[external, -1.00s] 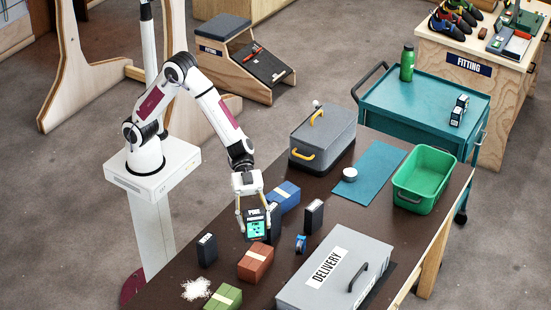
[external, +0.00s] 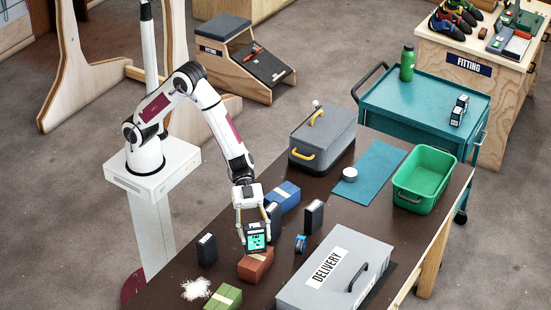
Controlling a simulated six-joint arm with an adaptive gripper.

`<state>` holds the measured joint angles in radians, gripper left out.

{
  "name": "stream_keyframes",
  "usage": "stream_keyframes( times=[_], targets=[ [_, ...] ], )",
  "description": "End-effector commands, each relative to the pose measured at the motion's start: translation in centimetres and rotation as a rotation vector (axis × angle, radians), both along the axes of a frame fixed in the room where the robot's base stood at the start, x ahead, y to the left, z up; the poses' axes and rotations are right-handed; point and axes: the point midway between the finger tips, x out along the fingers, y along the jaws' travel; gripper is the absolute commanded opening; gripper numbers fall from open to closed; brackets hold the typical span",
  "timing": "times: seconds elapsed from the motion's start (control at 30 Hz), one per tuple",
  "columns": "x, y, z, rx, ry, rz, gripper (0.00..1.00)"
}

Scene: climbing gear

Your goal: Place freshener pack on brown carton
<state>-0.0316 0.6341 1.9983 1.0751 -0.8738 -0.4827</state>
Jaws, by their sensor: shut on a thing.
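The freshener pack (external: 257,238) is a small dark pack with a turquoise label. My gripper (external: 255,233) is shut on it and holds it upright, at the far edge of the brown carton (external: 256,266). The brown carton is a reddish-brown box with a pale band, lying on the dark table. The pack overlaps the carton's top edge in the picture; I cannot tell whether they touch.
A blue carton (external: 284,196) and black packs (external: 314,216) (external: 207,250) stand nearby. A green carton (external: 224,298), white granules (external: 196,289) and a small blue item (external: 300,244) lie close. A grey DELIVERY box (external: 336,271) is at right.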

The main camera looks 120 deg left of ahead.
Motion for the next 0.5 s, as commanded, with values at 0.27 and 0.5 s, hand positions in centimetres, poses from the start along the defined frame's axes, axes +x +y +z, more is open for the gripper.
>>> stream_keyframes(
  times=[0.27, 0.5],
  targets=[
    [0.0, 0.0, -2.3, -0.001, 0.001, 0.0, 0.21],
    [0.0, 0.0, -2.5, -0.001, -0.001, 0.0, 0.21]
  ],
)
